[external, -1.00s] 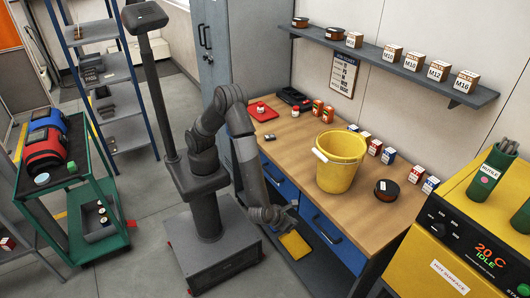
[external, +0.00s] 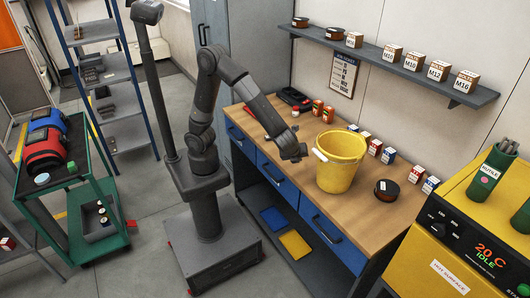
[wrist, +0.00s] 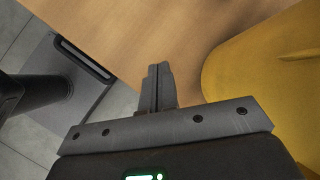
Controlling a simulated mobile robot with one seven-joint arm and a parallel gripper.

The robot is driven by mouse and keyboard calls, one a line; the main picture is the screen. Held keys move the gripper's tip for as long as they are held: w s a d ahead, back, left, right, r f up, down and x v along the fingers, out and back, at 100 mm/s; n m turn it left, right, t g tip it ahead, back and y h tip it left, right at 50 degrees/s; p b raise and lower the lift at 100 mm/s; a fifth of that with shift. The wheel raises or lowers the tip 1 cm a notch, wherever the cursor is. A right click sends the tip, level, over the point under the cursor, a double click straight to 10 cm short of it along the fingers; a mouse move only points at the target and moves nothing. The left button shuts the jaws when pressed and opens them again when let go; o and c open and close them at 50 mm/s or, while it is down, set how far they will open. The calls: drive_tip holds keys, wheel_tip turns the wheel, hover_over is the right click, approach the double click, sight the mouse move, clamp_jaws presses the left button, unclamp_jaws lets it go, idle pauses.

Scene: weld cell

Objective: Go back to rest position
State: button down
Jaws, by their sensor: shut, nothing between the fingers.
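My gripper (external: 299,156) hangs over the front part of the wooden bench, just left of the yellow bucket (external: 341,165). In the wrist view my gripper's fingers (wrist: 159,72) are together with nothing between them. The bucket (wrist: 262,75) fills the right side of that view, close beside the fingers; I cannot tell the exact gap. My arm is raised from its base and reaches to the right over the bench.
The bench top (external: 357,205) holds a dark round tin (external: 386,190) and several small boxes along the wall. A shelf (external: 400,65) runs above. Blue and yellow trays (external: 295,244) lie below the bench. A green cart (external: 75,200) stands left.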

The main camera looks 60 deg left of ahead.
drive_tip(key=w+a+r+n+g, duration=0.1)
drive_tip(key=a+r+n, duration=0.35)
drive_tip(key=a, duration=0.55)
drive_tip(key=w+a+r+n+g, duration=0.15)
drive_tip(key=a+r+n, duration=0.35)
drive_tip(key=a, duration=0.5)
drive_tip(key=s+a+r+n+h, duration=0.1)
drive_tip(key=s+a+n, duration=0.3)
drive_tip(key=a+n, duration=0.3)
drive_tip(key=s+a+r+n+t+h, duration=0.1)
drive_tip(key=s+a+r+n+h, duration=0.1)
drive_tip(key=s+a+n, duration=0.3)
drive_tip(key=a+n, duration=0.3)
drive_tip(key=a, duration=0.1)
drive_tip(key=shift+s+t, duration=0.1)
drive_tip(key=shift+t, duration=0.15)
